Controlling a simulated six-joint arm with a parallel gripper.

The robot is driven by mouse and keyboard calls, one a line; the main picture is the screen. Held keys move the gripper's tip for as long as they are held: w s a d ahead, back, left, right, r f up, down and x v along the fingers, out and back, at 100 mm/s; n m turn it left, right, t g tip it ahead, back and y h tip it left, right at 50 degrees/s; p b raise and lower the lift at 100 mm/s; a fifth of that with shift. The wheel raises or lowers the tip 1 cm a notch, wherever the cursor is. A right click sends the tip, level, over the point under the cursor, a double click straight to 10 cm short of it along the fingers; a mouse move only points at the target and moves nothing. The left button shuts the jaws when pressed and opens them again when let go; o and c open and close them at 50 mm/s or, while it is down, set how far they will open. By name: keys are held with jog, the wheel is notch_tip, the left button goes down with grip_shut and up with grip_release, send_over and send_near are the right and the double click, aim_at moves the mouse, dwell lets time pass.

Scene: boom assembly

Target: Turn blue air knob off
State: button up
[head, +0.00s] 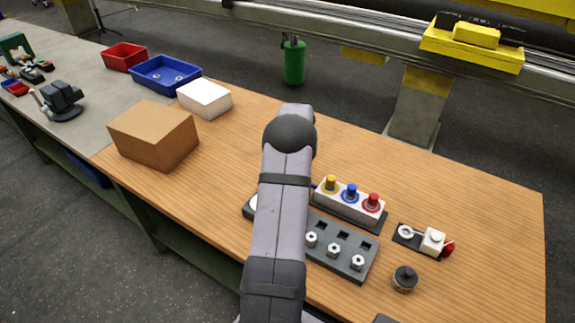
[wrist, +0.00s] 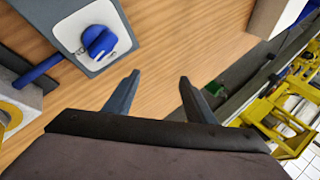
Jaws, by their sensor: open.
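The fingers do not touch the knob. In the head view my arm hides my gripper, and I cannot make out this panel there. The head view shows a small blue-topped part (head: 351,192) between yellow and red ones on a white block.
The dark tray (head: 375,262) with several nuts, a white fitting (head: 433,241) and a round black part (head: 405,278) stand near my arm. A cardboard box (head: 153,135) is left. The table's back right is clear.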

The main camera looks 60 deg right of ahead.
jog(key=a+n+h, duration=0.2)
jog(key=a+n, duration=0.1)
jog(key=a+n+h, duration=0.2)
jog(key=a+n, duration=0.1)
jog(key=a, duration=0.1)
jog(key=shift+w+f+g, duration=0.1)
jog(key=shift+g, duration=0.3)
jog(key=a+n, duration=0.1)
jog(key=s+a+n+h, duration=0.1)
jog(key=a, duration=0.1)
jog(key=s+a+h+b, duration=0.1)
jog(key=a, duration=0.1)
jog(key=shift+r+n, duration=0.3)
jog(key=shift+n, duration=0.1)
jog(key=shift+n+h, duration=0.3)
jog(key=shift+h, duration=0.3)
jog(key=s+a, duration=0.1)
jog(key=s+a+f+b, duration=0.1)
jog(key=s+a, duration=0.1)
jog(key=shift+s+f, duration=0.1)
jog(key=shift+s, duration=0.2)
jog(key=shift+p+x, duration=0.85)
jog(key=shift+x, duration=2.8)
jog(key=shift+s+f, duration=0.1)
jog(key=c, duration=1)
